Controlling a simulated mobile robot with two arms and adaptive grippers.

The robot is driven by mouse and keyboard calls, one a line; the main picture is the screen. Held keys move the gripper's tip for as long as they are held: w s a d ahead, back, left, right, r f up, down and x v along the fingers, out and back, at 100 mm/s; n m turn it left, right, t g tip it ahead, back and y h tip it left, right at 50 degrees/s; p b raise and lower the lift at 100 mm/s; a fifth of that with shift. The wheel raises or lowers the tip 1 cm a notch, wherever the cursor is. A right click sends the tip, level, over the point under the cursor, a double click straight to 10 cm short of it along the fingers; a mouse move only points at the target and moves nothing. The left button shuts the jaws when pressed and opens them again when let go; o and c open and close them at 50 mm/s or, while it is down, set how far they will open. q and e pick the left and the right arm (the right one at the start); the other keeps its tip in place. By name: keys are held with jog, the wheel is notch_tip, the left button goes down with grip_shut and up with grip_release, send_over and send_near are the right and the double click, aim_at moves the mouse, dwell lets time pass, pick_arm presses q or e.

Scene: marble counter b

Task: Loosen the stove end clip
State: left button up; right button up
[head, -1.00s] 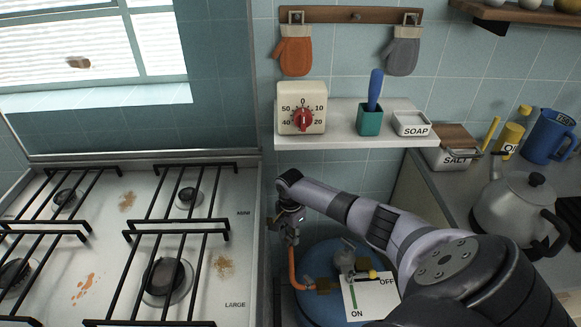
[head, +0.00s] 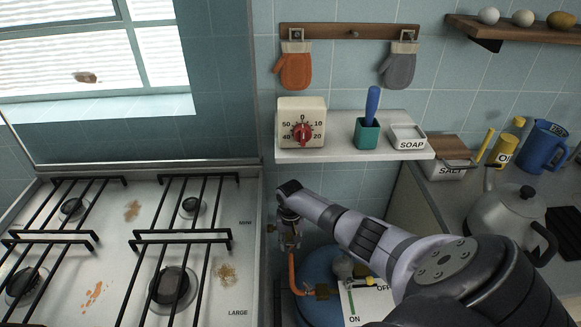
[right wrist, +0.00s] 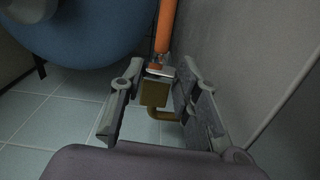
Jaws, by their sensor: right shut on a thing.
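An orange hose (head: 291,272) runs from a blue gas cylinder (head: 316,260) up to my right gripper (head: 289,236), beside the stove. In the right wrist view the hose (right wrist: 166,28) ends at a brass fitting (right wrist: 154,93) with a bent pipe. The stove end clip (right wrist: 160,70), a small metal band, sits around the hose end there. My right gripper (right wrist: 162,72) has its fingers on both sides of the clip and is shut on it. The exact contact is hard to see. My left gripper is not in view.
The stove (head: 228,290) stands on the left, with a narrow gap before the right counter (head: 430,185). A white shelf (head: 345,150) with a timer (head: 302,122) is above my right gripper. An ON/OFF card (head: 357,305) and yellow valve handle (head: 378,282) are by the cylinder.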

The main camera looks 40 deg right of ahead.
jog(key=n, duration=0.3)
jog(key=shift+n, duration=0.4)
jog(key=n, duration=0.3)
jog(key=shift+n, duration=0.3)
jog(key=n, duration=0.3)
jog(key=shift+n, duration=0.4)
jog(key=n, duration=0.4)
jog(key=n+b, duration=0.1)
jog(key=n, duration=0.7)
jog(key=shift+n+b, duration=0.3)
jog(key=shift+b, duration=0.05)
jog(key=n+b, duration=0.1)
jog(key=n, duration=0.3)
jog(key=shift+n+b, duration=0.6)
jog(key=shift+n, duration=1.4)
